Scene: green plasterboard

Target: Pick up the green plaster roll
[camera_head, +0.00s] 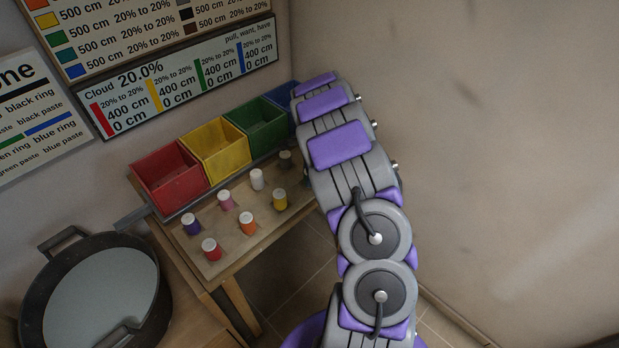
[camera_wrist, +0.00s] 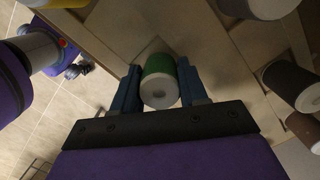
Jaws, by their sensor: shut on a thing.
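The green plaster roll (camera_wrist: 159,81) is a small cylinder with a green side and a white end. It shows in the wrist view between the two blue fingers of my gripper (camera_wrist: 160,88), which is shut on it. The roll appears close to the wooden board (camera_wrist: 108,45); I cannot tell whether it touches it. In the head view my arm reaches toward the back of the table, and it hides my gripper and the green roll.
Several rolls stand on the board, among them a red one (camera_head: 210,249), an orange one (camera_head: 248,223) and a yellow one (camera_head: 280,199). Red (camera_head: 172,178), yellow (camera_head: 217,146) and green (camera_head: 258,123) bins line the wall. A round pan (camera_head: 94,290) is at lower left.

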